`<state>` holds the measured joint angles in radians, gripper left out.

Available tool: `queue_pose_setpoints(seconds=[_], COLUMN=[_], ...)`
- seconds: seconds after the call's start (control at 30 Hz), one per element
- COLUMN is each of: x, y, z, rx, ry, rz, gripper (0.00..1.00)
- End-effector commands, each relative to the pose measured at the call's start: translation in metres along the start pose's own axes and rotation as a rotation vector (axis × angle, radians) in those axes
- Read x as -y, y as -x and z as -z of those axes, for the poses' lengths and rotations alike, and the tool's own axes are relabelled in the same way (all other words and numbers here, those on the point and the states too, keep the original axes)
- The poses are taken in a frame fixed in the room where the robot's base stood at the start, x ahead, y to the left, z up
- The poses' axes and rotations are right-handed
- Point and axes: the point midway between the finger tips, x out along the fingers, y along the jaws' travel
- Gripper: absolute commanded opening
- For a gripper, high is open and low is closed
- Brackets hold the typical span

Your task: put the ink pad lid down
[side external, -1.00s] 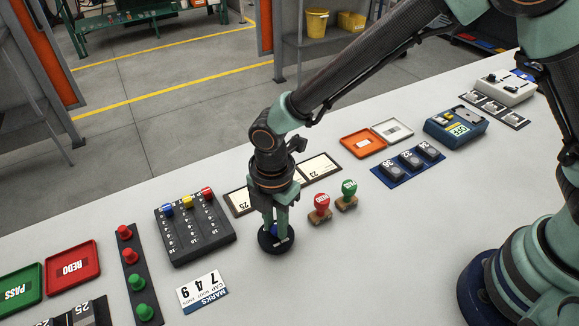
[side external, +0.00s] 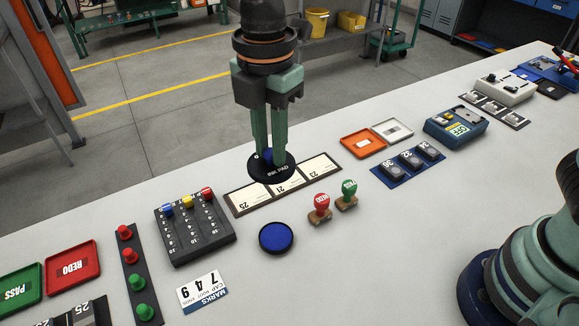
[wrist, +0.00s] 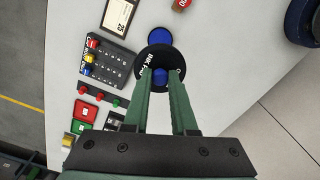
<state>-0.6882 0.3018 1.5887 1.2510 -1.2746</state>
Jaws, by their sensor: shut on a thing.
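The ink pad lid (side external: 284,171) is a round black disc with white lettering and a small blue knob. My gripper (side external: 268,157) is shut on the knob and holds the lid up above the table. In the wrist view the lid (wrist: 133,70) hangs below my gripper (wrist: 160,77), its knob between the fingertips. The open ink pad (side external: 276,237), a blue round pad with a dark rim, lies on the table below the lid in the side view. It shows partly behind the lid in the wrist view (wrist: 160,36).
A strip of numbered cards (side external: 285,187) lies behind the pad. The red stamp (side external: 320,207) and green stamp (side external: 347,194) stand to its right. A black slider box (side external: 195,228) is to its left and a MARKS card (side external: 203,292) in front.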

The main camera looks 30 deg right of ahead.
Motion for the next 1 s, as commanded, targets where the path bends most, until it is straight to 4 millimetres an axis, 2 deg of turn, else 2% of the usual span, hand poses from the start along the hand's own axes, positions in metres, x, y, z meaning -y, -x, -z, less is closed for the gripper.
queue_pose_setpoints(seconds=[0.07,0.3,0.47,1.0], x=[-0.002,-0.014,-0.016,-0.015], y=[0.004,-0.003,-0.017,-0.141], z=[0.009,0.063,0.079,0.079], rx=[0.0,0.001,0.002,0.003], ry=[0.004,0.006,0.0,-0.001], rz=[0.0,0.002,0.003,0.005], gripper=[0.0,0.0,0.0,0.0])
